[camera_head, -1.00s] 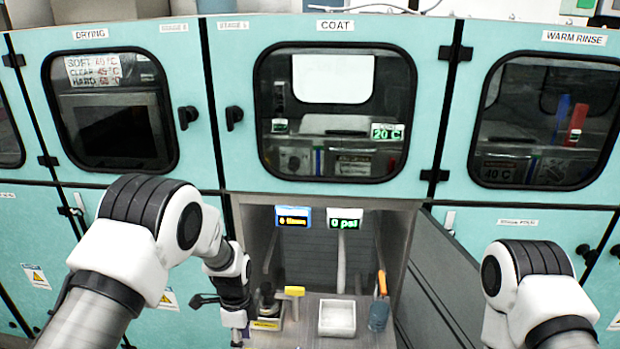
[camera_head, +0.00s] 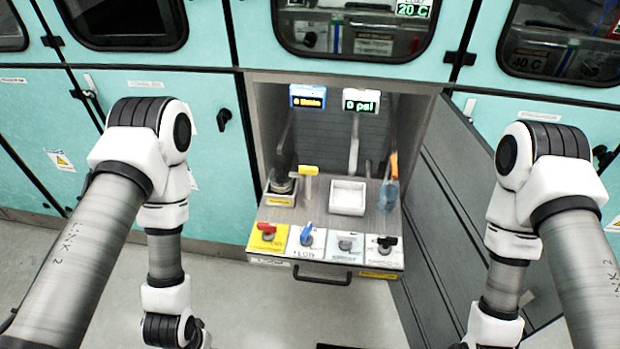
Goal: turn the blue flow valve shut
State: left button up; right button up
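The blue flow valve (camera_head: 307,234) is a small blue handle on a white plate on the front panel of the open cabinet bay. A "FLOW" label shows below it. A blue display (camera_head: 308,97) above reads what looks like 0 l/min, and a white display (camera_head: 361,101) reads 0 psi. My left arm hangs down at the left of the panel, and my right arm hangs down at its right. Both grippers are beyond or at the bottom edge, so their fingers do not show. Neither arm touches the valve.
A red handle (camera_head: 266,228), a grey-blue knob (camera_head: 345,244) and a black handle (camera_head: 387,242) sit beside the valve. Behind are a yellow-topped tool (camera_head: 308,170), a white tray (camera_head: 347,212) and an orange-handled item. An open grey door (camera_head: 450,215) stands at right.

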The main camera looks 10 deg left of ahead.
aim_at(305, 235)
jog(key=k+l, duration=0.1)
jog(key=l, duration=0.2)
jog(key=k+l, duration=0.1)
jog(key=l, duration=0.25)
jog(key=k+l, duration=0.1)
jog(key=l, duration=0.2)
jog(key=i+l, duration=0.15)
jog(key=l, duration=0.25)
jog(key=i+l+u, duration=0.1)
jog(key=l, duration=0.3)
